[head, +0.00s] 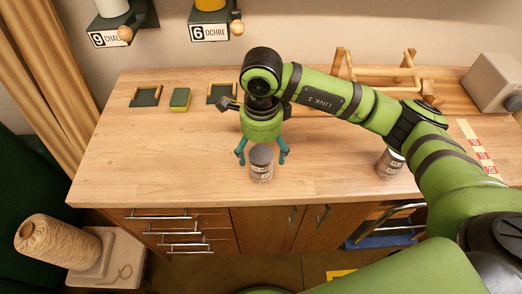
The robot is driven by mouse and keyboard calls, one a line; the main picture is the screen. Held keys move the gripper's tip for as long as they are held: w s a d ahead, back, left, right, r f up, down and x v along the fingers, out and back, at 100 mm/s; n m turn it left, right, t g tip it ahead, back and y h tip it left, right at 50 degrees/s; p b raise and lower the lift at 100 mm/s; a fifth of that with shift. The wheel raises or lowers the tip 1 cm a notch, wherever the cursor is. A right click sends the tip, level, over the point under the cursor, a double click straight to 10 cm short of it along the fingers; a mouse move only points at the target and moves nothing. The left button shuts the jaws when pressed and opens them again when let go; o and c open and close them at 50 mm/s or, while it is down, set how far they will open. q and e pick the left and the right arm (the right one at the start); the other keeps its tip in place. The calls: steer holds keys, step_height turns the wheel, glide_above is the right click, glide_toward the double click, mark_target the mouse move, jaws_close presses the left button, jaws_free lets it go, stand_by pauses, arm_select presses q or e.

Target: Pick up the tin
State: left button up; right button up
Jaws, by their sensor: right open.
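A small tin (261,168) with a grey lid and a pale label stands upright near the front edge of the wooden table. My right gripper (262,158) points down over it, with teal fingers spread apart on either side of the tin. The fingers are open; I cannot tell whether they touch it. A second similar tin (390,163) stands further right, partly hidden by my right arm. My left gripper is not in view.
A green and yellow sponge (180,99) and dark square pads (145,97) lie at the back. A wooden rack (374,72) and a grey box (494,83) stand at the back right. The table's left part (150,160) is clear.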

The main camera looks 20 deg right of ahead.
steer(key=shift+f, duration=1)
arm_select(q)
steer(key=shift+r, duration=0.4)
arm_select(e)
steer(key=c, duration=1.3)
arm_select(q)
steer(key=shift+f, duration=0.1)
